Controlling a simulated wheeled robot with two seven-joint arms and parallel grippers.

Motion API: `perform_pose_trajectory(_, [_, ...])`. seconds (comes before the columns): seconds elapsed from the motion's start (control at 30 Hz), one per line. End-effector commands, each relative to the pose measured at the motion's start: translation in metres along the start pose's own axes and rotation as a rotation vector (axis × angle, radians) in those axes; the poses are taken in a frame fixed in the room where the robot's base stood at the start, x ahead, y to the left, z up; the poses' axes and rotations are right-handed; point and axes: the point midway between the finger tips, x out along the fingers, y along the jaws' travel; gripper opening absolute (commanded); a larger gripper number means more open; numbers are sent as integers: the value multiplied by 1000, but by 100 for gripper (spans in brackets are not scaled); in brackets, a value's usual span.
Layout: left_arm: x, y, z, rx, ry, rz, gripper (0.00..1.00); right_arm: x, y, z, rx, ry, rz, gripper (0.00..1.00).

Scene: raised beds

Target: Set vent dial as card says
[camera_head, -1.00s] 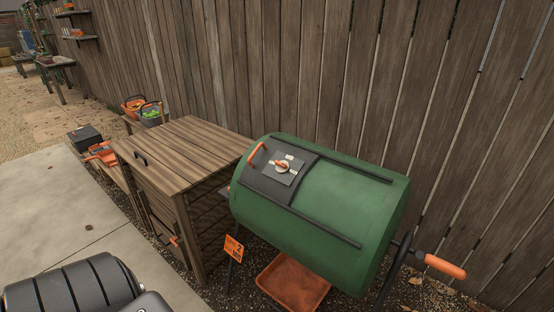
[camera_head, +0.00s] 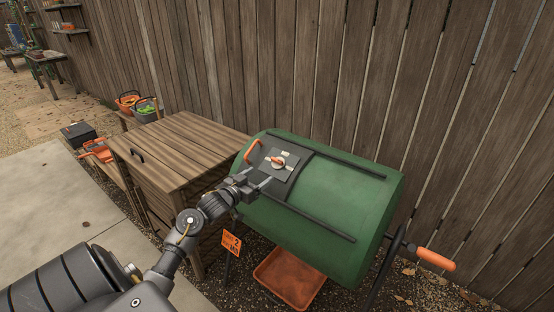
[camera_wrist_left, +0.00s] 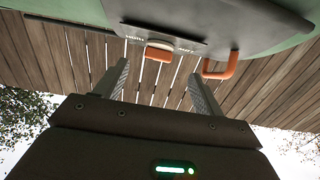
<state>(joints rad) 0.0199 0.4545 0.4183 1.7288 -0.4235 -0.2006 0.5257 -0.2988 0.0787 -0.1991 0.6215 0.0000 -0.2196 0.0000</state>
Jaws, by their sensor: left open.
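The vent dial (camera_head: 278,162) is an orange and white knob on a dark plate (camera_head: 272,176) on top of the green compost tumbler (camera_head: 330,207). The dial also shows edge-on in the left wrist view (camera_wrist_left: 159,52). The orange card (camera_head: 231,244) hangs low at the tumbler's left end and shows a large 2; its smaller text is too small to read. My left gripper (camera_head: 262,182) is open and empty, just short of the dial on its near left side, with a gap between. My right gripper is not in view.
An orange lid handle (camera_head: 253,151) sits left of the dial and also shows in the left wrist view (camera_wrist_left: 220,66). A wooden bin (camera_head: 180,150) stands left of the tumbler. An orange tray (camera_head: 290,278) lies below it. A crank handle (camera_head: 436,259) juts out right. A fence stands behind.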

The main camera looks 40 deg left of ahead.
Motion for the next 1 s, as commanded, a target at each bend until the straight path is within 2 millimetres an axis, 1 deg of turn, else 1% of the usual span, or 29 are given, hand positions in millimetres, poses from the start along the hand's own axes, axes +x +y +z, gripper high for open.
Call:
perform_pose_trajectory(0.03, [0,0,-10,4,16,4,69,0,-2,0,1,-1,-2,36])
perform_pose_trajectory(0.1, [0,0,-18,6,29,7,69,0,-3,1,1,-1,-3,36])
perform_pose_trajectory(0.23, [1,-1,-20,6,32,7,69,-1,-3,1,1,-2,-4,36])
perform_pose_trajectory(0.33, [8,-1,-20,5,31,7,69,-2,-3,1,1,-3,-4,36])
perform_pose_trajectory(0.47, [28,-1,-22,4,32,6,69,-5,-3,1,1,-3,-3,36])
perform_pose_trajectory(0.6, [55,0,-22,4,32,6,69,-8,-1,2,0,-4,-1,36])
perform_pose_trajectory(0.8, [88,-1,-22,5,30,6,69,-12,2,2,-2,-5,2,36])
perform_pose_trajectory(0.9, [98,-1,-22,5,30,5,69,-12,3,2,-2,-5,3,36])
perform_pose_trajectory(1.0, [105,0,-22,6,29,6,69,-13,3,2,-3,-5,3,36])
